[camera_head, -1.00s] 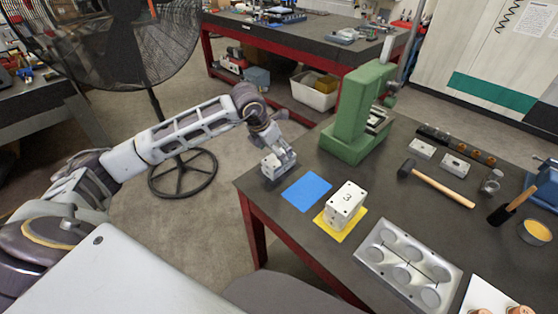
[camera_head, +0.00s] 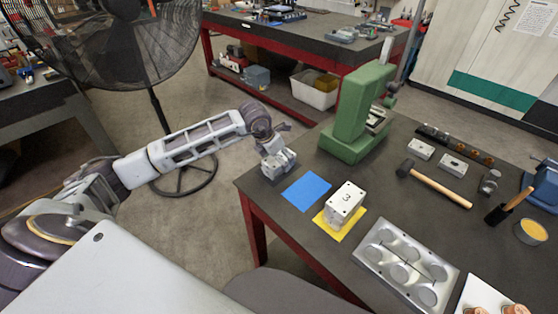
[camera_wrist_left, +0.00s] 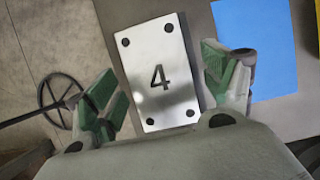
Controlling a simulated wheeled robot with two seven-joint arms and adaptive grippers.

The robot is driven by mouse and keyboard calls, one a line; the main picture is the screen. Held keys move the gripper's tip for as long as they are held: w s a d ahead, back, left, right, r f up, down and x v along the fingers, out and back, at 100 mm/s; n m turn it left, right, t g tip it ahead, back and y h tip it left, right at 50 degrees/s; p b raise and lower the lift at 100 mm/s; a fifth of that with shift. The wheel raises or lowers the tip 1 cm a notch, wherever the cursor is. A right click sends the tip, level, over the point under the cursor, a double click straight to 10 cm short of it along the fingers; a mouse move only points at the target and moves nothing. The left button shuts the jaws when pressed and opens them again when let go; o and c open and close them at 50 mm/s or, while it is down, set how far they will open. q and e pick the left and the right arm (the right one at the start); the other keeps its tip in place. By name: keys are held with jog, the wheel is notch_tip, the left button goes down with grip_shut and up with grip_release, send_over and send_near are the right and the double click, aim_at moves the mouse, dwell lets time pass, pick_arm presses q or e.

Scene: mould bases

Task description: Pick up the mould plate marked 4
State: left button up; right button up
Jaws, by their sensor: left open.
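The mould plate marked 4 (camera_wrist_left: 155,55) is a silver rectangular piece with dark holes near its corners, lying at the table's left corner. My left gripper (camera_wrist_left: 161,82) is open above it, with one green-padded finger on each side of the plate in the left wrist view. I cannot tell whether the fingers touch it. In the head view the left gripper (camera_head: 279,162) hides most of this plate. A block marked 3 (camera_head: 346,199) stands on a yellow sheet (camera_head: 352,229). My right gripper is not in view.
A blue sheet (camera_head: 306,190) lies bare beside the plate; it also shows in the left wrist view (camera_wrist_left: 262,45). A green press (camera_head: 347,130) stands behind. A mallet (camera_head: 440,186) and a mould tray (camera_head: 404,262) lie farther right.

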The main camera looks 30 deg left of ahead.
pick_arm(q)
jog(key=c, duration=1.2)
jog(key=shift+r, duration=0.1)
jog(key=c, duration=0.3)
jog(key=shift+w+r, duration=0.1)
jog(key=shift+r, duration=0.75)
notch_tip(320, 180, up, 7)
jog(key=shift+r+b, duration=0.1)
jog(key=shift+b, duration=0.45)
jog(key=shift+r, duration=0.55)
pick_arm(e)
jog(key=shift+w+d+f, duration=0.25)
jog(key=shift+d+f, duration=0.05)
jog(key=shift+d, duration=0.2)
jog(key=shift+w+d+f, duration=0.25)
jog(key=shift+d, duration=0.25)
